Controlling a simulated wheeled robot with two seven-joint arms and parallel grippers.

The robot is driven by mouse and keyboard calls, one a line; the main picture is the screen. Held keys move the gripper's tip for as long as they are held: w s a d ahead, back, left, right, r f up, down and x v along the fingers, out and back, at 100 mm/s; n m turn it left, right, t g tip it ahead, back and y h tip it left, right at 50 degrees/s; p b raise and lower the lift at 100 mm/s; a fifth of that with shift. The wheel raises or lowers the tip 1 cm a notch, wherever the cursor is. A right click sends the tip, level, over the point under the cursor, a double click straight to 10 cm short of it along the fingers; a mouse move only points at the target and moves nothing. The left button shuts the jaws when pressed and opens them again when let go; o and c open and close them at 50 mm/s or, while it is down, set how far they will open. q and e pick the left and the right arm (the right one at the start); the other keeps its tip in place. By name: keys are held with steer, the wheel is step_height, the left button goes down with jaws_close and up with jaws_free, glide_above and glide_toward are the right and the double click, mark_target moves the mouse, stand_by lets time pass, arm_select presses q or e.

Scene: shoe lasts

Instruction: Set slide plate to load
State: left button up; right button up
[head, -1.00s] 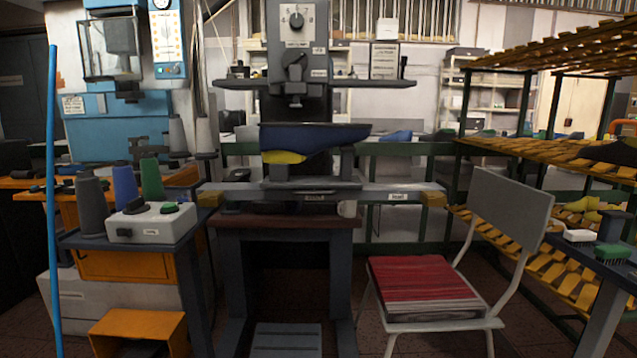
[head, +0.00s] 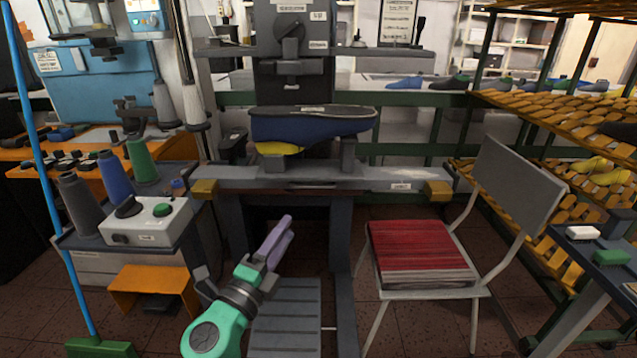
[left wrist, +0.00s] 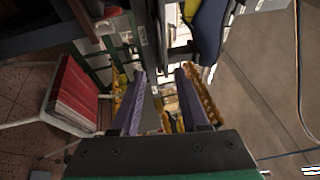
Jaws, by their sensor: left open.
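The slide plate (head: 330,178) is a long grey horizontal bar across the front of the press, with a yellow block on its left end (head: 205,188) and another on its right end (head: 438,190). A small white label near its right end is too small to read. A dark blue shoe last (head: 310,126) with a yellow part (head: 279,148) under it sits on supports above the plate. My left gripper (head: 284,229) is open and empty, below and in front of the plate, apart from it. Its purple fingers also show in the left wrist view (left wrist: 162,73). My right gripper is out of view.
A control box (head: 147,222) with a green button stands on the left table beside thread cones. A rack (head: 555,120) of yellow slats is farther right. A blue pole (head: 50,190) stands at far left.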

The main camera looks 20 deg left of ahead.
arm_select(q)
steer(key=p, duration=0.2)
glide_toward(313, 174)
steer(key=w+d, duration=0.2)
steer(key=w, duration=0.3)
steer(key=shift+s+d+f, duration=0.1)
steer(key=shift+d+f, duration=0.05)
steer(key=shift+f, duration=0.2)
steer(key=shift+c, duration=0.3)
jaws_close()
stand_by(0.4)
